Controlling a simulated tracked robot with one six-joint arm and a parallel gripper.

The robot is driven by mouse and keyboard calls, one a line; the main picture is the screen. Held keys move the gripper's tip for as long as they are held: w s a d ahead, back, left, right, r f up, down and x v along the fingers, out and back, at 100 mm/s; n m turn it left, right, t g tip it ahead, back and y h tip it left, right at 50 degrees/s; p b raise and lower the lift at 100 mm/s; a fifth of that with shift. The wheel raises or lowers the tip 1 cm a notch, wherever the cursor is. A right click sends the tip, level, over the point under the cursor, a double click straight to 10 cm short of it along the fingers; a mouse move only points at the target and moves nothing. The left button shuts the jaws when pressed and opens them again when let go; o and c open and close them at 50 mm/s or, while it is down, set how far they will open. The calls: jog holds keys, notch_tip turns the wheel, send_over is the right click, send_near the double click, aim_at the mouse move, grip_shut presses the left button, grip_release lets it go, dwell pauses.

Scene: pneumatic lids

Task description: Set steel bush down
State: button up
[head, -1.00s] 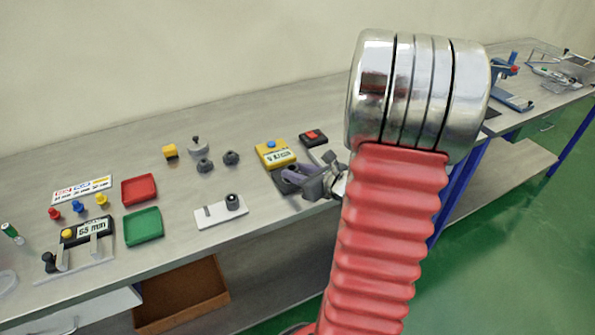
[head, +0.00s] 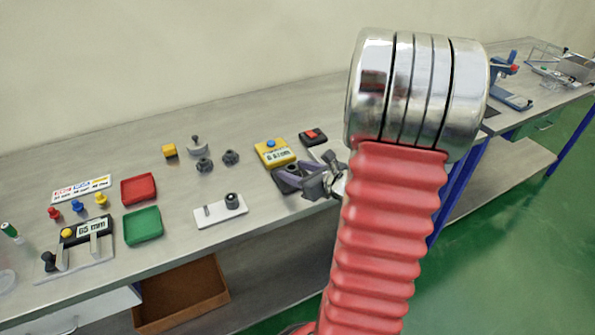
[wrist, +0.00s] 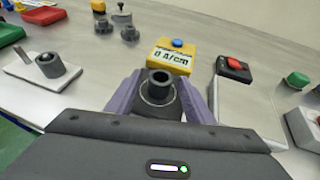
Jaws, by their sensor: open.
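A dark grey steel bush (wrist: 161,84) with an open bore stands upright between my fingers in the wrist view, on a dark base (wrist: 150,103) just in front of a yellow meter box (wrist: 173,57). My gripper (wrist: 160,100) is open, with one purple finger on each side of the bush. In the head view, my gripper (head: 297,182) is low over the bench at the same dark base, and the bush (head: 292,169) shows only in part behind the fingers.
A white plate (head: 212,214) with a peg and a dark ring stands to the left. Red (head: 139,188) and green (head: 143,226) trays lie farther left. A box with a red button (head: 313,137) is behind right. Clear bench lies between plate and meter.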

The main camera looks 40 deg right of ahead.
jog(key=v, duration=1.2)
jog(key=shift+d, duration=0.1)
dwell(0.7)
jog(key=w+a+r+n+g+y, duration=0.2)
jog(key=a+n+g+y, duration=0.4)
jog(key=a+n, duration=1.35)
jog(key=s+a+r+n+g+h, duration=0.1)
jog(key=s+a+r+n+h, duration=0.1)
jog(key=a+n, duration=0.3)
jog(key=s+a+r+n+h, duration=0.3)
jog(key=s+a+r+n, duration=0.1)
jog(key=n, duration=0.8)
jog(key=shift+a+r+g, duration=0.4)
jog(key=shift+a+r, duration=0.05)
jog(key=shift+a, duration=0.6)
